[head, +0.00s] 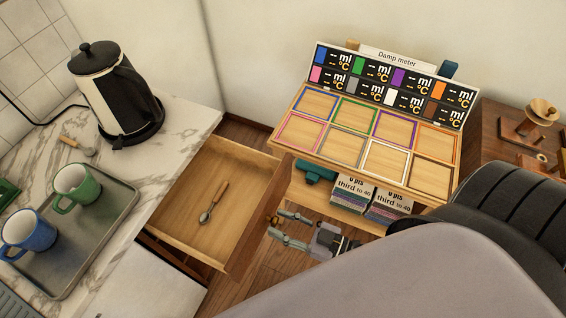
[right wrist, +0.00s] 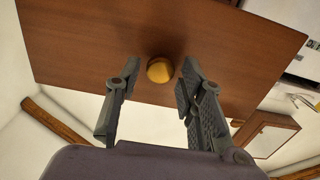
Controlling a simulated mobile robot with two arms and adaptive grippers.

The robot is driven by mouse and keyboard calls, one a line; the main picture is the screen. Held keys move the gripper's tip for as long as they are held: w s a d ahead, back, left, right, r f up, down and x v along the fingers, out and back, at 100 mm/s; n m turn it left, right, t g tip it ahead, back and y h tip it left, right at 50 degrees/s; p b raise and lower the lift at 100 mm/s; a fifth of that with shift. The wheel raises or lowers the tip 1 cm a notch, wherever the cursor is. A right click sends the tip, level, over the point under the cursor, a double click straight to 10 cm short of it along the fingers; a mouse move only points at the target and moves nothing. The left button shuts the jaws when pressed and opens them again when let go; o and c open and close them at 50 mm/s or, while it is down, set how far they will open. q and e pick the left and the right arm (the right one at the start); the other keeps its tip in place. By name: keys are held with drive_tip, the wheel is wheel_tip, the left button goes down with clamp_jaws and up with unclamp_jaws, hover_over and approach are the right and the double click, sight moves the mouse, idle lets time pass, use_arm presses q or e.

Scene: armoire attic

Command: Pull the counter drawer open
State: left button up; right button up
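The counter drawer (head: 208,206) is pulled out from under the marble counter in the head view, and a spoon with a wooden handle (head: 214,201) lies inside it. Its brown front panel (right wrist: 85,45) fills much of the right wrist view, with a round brass knob (right wrist: 160,69) on it. My right gripper (head: 276,226) is just outside the drawer front. Its two fingers are spread, with the knob in the gap near their tips and space on both sides. I cannot tell how deep the knob sits between them. My left gripper is not in view.
The marble counter (head: 180,115) holds a black kettle (head: 118,95) and a grey tray (head: 108,225) with a green mug (head: 77,187) and a blue mug (head: 28,232). A "Damp meter" board (head: 372,137) with coloured squares stands right of the drawer, near my arm. Wooden floor lies between.

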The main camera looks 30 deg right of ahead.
drive_tip(key=shift+o, duration=0.4)
drive_tip(key=v, duration=1.2)
